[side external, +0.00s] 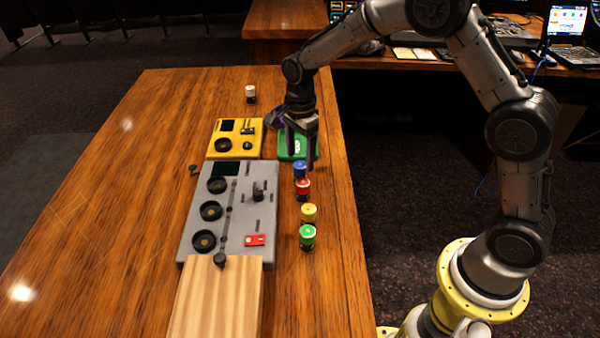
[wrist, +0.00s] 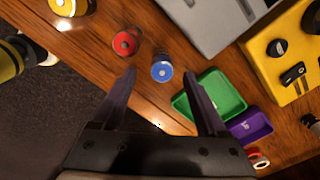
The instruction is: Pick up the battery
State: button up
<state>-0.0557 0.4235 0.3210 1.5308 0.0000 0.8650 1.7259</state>
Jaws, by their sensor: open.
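Several small upright cylinders with dark sides and coloured tops stand in a row near the table's right edge: blue (side external: 300,169), red (side external: 303,189), yellow (side external: 309,213) and green (side external: 307,237). A white-topped cylinder (side external: 250,94) stands alone farther back. I cannot tell which one is the battery. My gripper (side external: 301,160) is open and empty above the table, near the blue cylinder. In the wrist view, the blue cylinder (wrist: 161,68) shows between the tips of my gripper (wrist: 160,76), and the red one (wrist: 126,42) is up and left.
A green tray (side external: 284,150) lies partly behind my gripper; a purple tray (wrist: 251,126) is beside it in the wrist view. A grey panel (side external: 191,232), a yellow box (side external: 214,149) and a wooden block (side external: 215,305) stand left of the row. The table's left side is clear.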

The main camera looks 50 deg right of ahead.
aim_at(300, 163)
notch_tip(300, 163, down, 4)
jog(key=shift+w+d+f, duration=0.1)
jog(key=shift+d, duration=0.05)
grip_shut()
dwell(0.4)
